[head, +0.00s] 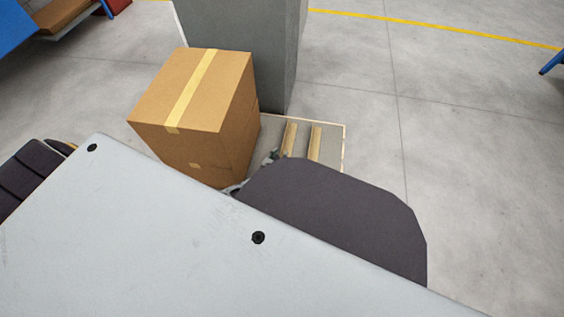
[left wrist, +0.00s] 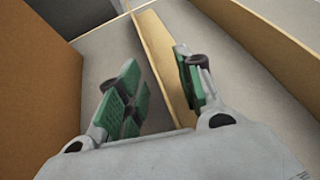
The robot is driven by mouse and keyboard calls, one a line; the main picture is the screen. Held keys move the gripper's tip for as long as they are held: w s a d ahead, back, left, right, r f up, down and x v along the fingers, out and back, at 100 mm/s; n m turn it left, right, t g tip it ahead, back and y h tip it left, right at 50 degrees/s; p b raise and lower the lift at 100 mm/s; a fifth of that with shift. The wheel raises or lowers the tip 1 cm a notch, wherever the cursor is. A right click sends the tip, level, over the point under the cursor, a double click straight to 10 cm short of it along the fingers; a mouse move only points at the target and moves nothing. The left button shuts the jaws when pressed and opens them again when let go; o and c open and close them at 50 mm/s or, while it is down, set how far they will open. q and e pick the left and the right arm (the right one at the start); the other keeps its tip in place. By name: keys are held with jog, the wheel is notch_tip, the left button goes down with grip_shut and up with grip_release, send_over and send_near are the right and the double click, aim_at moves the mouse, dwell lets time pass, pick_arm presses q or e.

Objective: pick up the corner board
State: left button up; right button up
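Two long tan corner boards lie side by side on a grey surface, right of the cardboard boxes. The nearer one (head: 289,138) also shows in the left wrist view (left wrist: 164,62), running between my left gripper's fingers, closer to the right finger. The other corner board (head: 315,143) shows at the upper right of the left wrist view (left wrist: 268,32). My left gripper (left wrist: 157,66) has green pads spread apart and is open. In the head view only a bit of it (head: 271,158) shows; my arm hides the rest. Whether it touches the board I cannot tell. My right gripper is out of view.
Stacked cardboard boxes (head: 195,95) stand left of the boards, close to my left gripper; their wall fills the left of the wrist view (left wrist: 35,90). A tall grey block (head: 270,40) rises behind. The floor (head: 460,130) at the right is clear.

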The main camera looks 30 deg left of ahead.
pick_arm(q)
jog(key=shift+c, duration=0.3)
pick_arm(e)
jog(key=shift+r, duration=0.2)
pick_arm(q)
jog(key=c, duration=0.7)
grip_shut()
jog(key=shift+s, duration=0.1)
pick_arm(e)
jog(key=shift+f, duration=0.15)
pick_arm(q)
jog(key=shift+r, duration=0.1)
jog(key=shift+r+p, duration=1.5)
jog(key=shift+r, duration=0.3)
notch_tip(320, 180, up, 4)
jog(key=p, duration=0.3)
jog(key=shift+r, duration=0.25)
jog(key=shift+r+p, duration=0.25)
jog(key=shift+p, duration=0.15)
jog(key=shift+r+p, duration=0.5)
jog(key=shift+r, duration=0.15)
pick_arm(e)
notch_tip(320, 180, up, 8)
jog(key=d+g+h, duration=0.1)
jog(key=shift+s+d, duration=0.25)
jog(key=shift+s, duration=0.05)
